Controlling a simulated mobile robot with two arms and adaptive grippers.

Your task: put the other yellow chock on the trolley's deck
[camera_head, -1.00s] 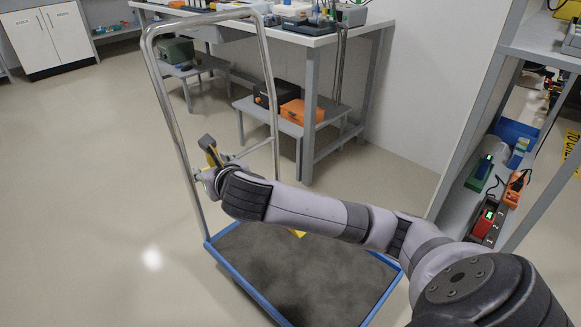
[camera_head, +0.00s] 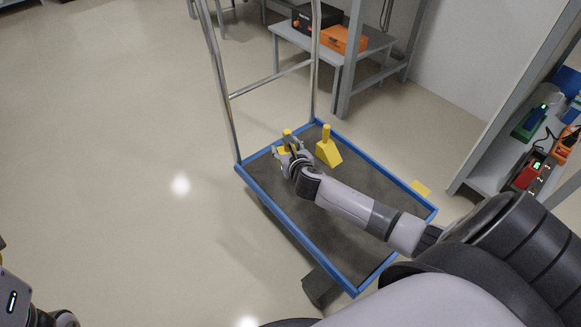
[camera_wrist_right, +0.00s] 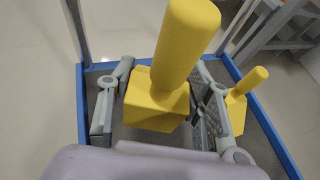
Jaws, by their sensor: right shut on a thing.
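The blue-rimmed trolley (camera_head: 262,205) has a dark deck and a metal push handle at its far end. One yellow chock (camera_head: 328,151) with an upright peg stands on the deck near the far end; it also shows at the right of the wrist view (camera_wrist_right: 238,106). My right gripper (camera_head: 288,150) is over the deck's far left corner, shut on the other yellow chock (camera_wrist_right: 160,100). That chock's peg points up, and it is left of the standing one. I cannot tell whether its base touches the deck. My left gripper is not clearly in view.
A grey low bench (camera_head: 290,34) with an orange case (camera_head: 343,39) and a black case (camera_head: 316,18) stands beyond the trolley. A shelf (camera_head: 490,178) with devices is at the right. A flat yellow patch (camera_head: 421,188) lies beside the trolley's right rim. Floor at left is clear.

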